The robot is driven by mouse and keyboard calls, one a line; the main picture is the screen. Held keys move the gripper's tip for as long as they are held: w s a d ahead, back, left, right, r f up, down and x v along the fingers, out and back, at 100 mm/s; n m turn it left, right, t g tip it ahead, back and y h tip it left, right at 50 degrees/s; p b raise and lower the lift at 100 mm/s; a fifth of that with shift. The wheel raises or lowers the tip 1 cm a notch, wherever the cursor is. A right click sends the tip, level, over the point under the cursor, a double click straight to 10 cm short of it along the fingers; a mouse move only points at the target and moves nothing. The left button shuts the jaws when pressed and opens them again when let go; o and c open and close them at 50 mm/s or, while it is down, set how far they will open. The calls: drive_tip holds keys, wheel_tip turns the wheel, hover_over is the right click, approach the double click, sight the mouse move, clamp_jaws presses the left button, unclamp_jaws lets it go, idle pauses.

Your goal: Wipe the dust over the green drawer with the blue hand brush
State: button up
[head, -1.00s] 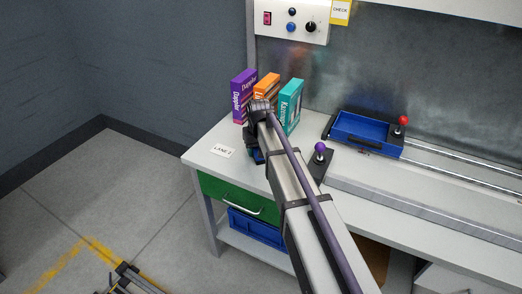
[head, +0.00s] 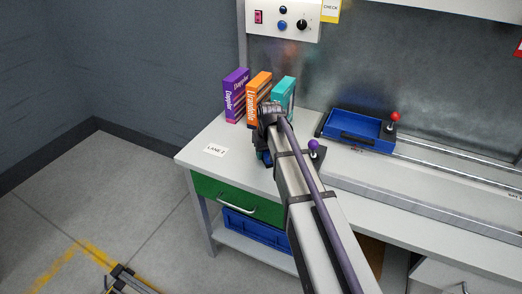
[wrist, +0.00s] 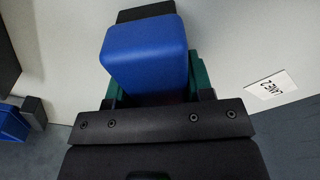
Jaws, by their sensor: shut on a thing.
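The green drawer (head: 236,199) is shut under the left end of the workbench, with a pale handle on its front. My gripper (wrist: 148,92) is shut on the blue hand brush (wrist: 146,55), whose blue block sits between green finger pads in the wrist view. A black part of the brush shows beyond the block. In the head view my arm hides most of the gripper and brush, which are above the bench top, right of the LANE 2 label. I cannot tell whether the brush touches the surface. I can make out no dust.
Purple (head: 235,95), orange (head: 258,92) and teal (head: 284,92) boxes stand behind my gripper. A purple-knobbed lever (head: 313,147) is close on the right. A blue tray (head: 357,131) sits on rails farther right. The bench top around the LANE 2 label (head: 215,150) is clear.

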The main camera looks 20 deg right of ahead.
sight(252, 152)
drive_tip(key=shift+s+d, duration=1.6)
drive_tip(key=shift+d, duration=0.3)
drive_tip(key=shift+f, duration=0.2)
drive_tip(key=shift+r, duration=0.1)
drive_tip(key=shift+c, duration=0.4)
drive_tip(key=shift+w+a, duration=1.8)
drive_tip(key=shift+a, duration=0.3)
drive_tip(key=shift+w+a, duration=1.75)
drive_tip(key=shift+a, duration=0.3)
wheel_tip(252, 152, up, 6)
drive_tip(key=p, duration=0.6)
